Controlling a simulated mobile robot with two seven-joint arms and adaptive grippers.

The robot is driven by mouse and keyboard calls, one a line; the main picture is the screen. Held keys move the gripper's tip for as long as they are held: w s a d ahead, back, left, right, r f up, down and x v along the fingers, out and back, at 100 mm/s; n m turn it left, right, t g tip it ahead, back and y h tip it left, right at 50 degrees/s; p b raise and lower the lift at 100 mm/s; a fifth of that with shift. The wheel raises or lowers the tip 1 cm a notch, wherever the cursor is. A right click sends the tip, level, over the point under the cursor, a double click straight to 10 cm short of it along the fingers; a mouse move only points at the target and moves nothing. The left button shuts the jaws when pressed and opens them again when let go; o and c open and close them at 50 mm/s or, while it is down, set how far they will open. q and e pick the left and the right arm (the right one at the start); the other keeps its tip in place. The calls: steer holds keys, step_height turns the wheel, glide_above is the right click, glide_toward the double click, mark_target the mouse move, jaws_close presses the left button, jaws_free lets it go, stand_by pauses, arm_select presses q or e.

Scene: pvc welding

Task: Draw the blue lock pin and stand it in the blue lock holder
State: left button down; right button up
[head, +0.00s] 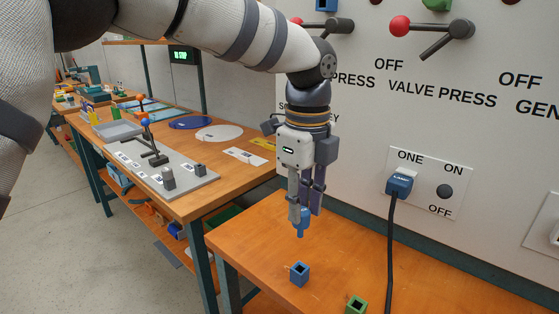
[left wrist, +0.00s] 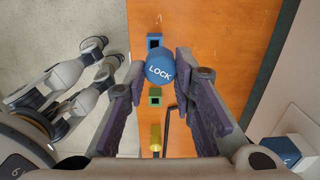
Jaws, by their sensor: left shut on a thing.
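My left gripper (head: 303,210) points down above the orange table and is shut on the blue lock pin (head: 300,226). The pin hangs roughly upright, its lower end clear of the table. In the left wrist view its round blue head (left wrist: 160,68), marked LOCK, sits between the fingers. The blue lock holder (head: 299,274) is a small square block with an open top, standing on the table below the pin. In the left wrist view the holder (left wrist: 154,40) shows just beyond the pin head, partly covered by it. My right gripper is not in view.
A green holder (head: 356,305) stands nearer the table's front, and a yellow piece (left wrist: 155,138) shows past it. A black cable (head: 390,245) hangs from a blue wall plug (head: 399,184). The wall panel with red-knobbed levers (head: 400,27) rises behind. The table left of the holder is clear.

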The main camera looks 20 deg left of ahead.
mark_target(302, 230)
arm_select(q)
steer(key=shift+s+d+r, duration=0.1)
steer(key=shift+s+d, duration=0.1)
steer(key=shift+s, duration=0.3)
steer(key=shift+s, duration=0.1)
steer(key=shift+r, duration=0.15)
steer(key=shift+f, duration=2.95)
steer(key=shift+r, duration=0.1)
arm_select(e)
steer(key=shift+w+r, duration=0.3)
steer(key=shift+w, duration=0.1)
arm_select(q)
steer(key=shift+f, duration=0.2)
steer(key=shift+f, duration=0.35)
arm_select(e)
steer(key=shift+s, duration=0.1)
arm_select(q)
steer(key=shift+f, duration=1.55)
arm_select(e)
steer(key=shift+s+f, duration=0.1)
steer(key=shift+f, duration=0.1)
